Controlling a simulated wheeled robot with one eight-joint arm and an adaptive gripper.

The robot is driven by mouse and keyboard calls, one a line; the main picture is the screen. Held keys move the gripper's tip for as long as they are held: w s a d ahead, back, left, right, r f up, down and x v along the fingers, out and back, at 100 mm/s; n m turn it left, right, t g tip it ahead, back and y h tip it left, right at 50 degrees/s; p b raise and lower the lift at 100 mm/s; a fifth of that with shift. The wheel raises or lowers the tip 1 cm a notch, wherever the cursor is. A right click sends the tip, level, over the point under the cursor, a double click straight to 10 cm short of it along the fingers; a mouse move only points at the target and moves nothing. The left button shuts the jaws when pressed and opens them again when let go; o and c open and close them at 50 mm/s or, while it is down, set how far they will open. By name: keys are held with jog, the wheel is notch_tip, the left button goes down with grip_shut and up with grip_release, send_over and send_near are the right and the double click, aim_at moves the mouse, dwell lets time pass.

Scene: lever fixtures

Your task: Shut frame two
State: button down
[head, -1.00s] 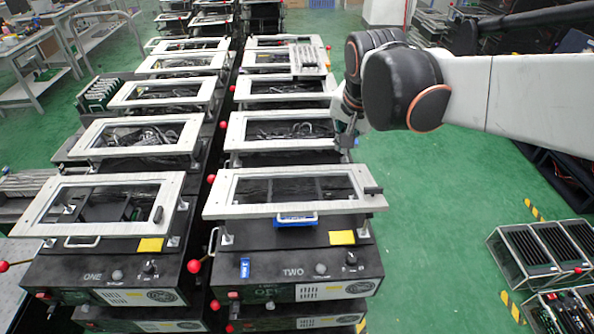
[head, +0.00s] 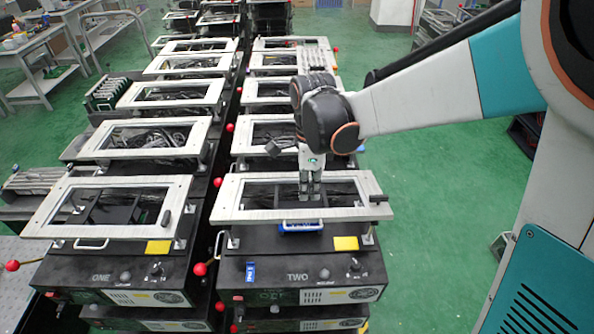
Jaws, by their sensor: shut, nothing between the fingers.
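Frame two (head: 262,215) is a pale rectangular frame on the fixture labelled TWO (head: 297,277). It stands raised on short posts above the black box, with a gap under its front edge. A black handle (head: 378,198) is on its right end. A lever with a red ball (head: 200,269) is at the left of the fixture. My gripper (head: 310,197) points down over the frame's window, near the middle, with its fingers together and empty. I cannot tell whether the fingertips touch anything.
Frame one (head: 50,215) stands raised on the fixture labelled ONE at the left, with its own red-ball lever (head: 12,265). More framed fixtures run back in two rows. Green floor (head: 450,190) is open on the right.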

jog(key=b, duration=0.2)
send_near(309, 219)
jog(key=s+f, duration=0.1)
jog(key=f, duration=0.1)
jog(key=s+f, duration=0.1)
jog(key=f, duration=0.1)
jog(key=s+f, duration=0.1)
jog(key=f, duration=0.1)
jog(key=shift+s+a, duration=0.3)
jog(key=shift+s, duration=0.05)
jog(key=shift+f, duration=0.1)
jog(key=shift+t, duration=0.6)
jog(key=f+b, duration=0.1)
jog(key=s+f+b, duration=0.1)
jog(key=f+b, duration=0.2)
jog(key=f, duration=0.1)
jog(key=shift+s+f+b, duration=0.2)
jog(key=shift+s+b, duration=0.15)
jog(key=shift+s, duration=0.05)
